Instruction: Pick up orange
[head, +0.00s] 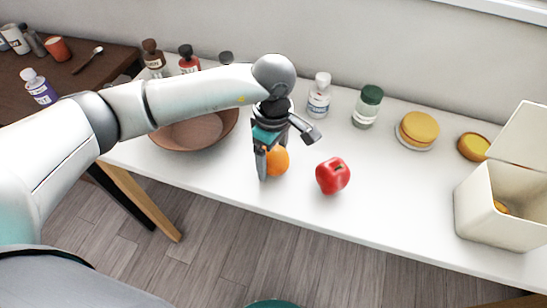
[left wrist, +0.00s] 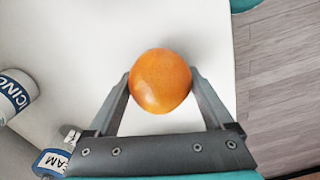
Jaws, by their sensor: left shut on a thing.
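The orange (head: 278,161) is at the white table's front part in the head view, partly hidden behind my left gripper (head: 268,158). In the left wrist view the orange (left wrist: 160,80) sits between the two fingertips of my left gripper (left wrist: 161,84), one finger on each side. The left gripper is shut on the orange. I cannot tell whether the orange rests on the table or is just above it. My right gripper is not in view.
A red pepper (head: 333,175) lies just right of the orange. A brown bowl (head: 196,131) is behind to the left. Several bottles line the wall side. A white bin (head: 487,215) with its lid open stands at the right. The table's front edge is near the gripper.

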